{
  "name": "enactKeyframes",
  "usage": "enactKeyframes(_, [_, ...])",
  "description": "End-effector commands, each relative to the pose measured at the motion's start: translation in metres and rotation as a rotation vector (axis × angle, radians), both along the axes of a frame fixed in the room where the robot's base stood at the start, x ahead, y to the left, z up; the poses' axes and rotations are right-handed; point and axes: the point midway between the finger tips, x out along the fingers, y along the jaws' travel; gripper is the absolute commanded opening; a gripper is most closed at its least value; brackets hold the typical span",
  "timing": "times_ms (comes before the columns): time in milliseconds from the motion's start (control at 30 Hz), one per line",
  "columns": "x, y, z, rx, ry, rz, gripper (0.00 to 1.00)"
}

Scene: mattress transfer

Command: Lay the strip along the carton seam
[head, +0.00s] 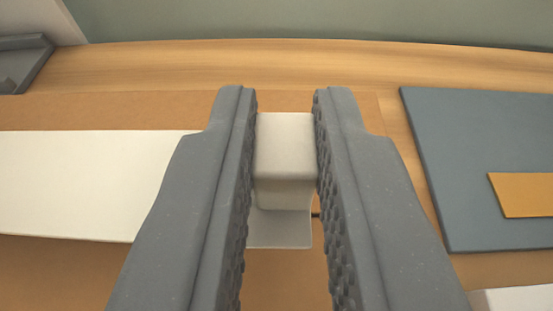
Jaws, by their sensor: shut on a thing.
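My gripper (286,150) is shut on a pale off-white block (285,145), which sits between the two grey ribbed fingers. A flat pale piece (280,230) shows just below the block; I cannot tell whether it is joined to it. A wide white strip (85,180) lies flat across the brown carton (60,270) on the left and runs behind my left finger. Whether it joins the held block is hidden. A short dark line, perhaps the seam (316,214), shows beside my right finger; the rest of the seam is hidden.
A blue-grey mat (460,150) lies at the right with an orange piece (525,194) on it. A white object (515,300) is cut off at the lower right. A dark grey tray-like object (25,62) stands at the far left. The wooden table (300,65) is clear behind.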

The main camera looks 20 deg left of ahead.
Motion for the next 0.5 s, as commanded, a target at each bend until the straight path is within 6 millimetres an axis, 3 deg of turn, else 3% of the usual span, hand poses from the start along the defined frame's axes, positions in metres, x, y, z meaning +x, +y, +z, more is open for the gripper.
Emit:
enactKeyframes(200, [-0.001, 0.000, -0.030, -0.001, 0.004, 0.001, 0.00])
enactKeyframes(500, [-0.001, 0.000, -0.029, -0.001, 0.001, 0.000, 0.00])
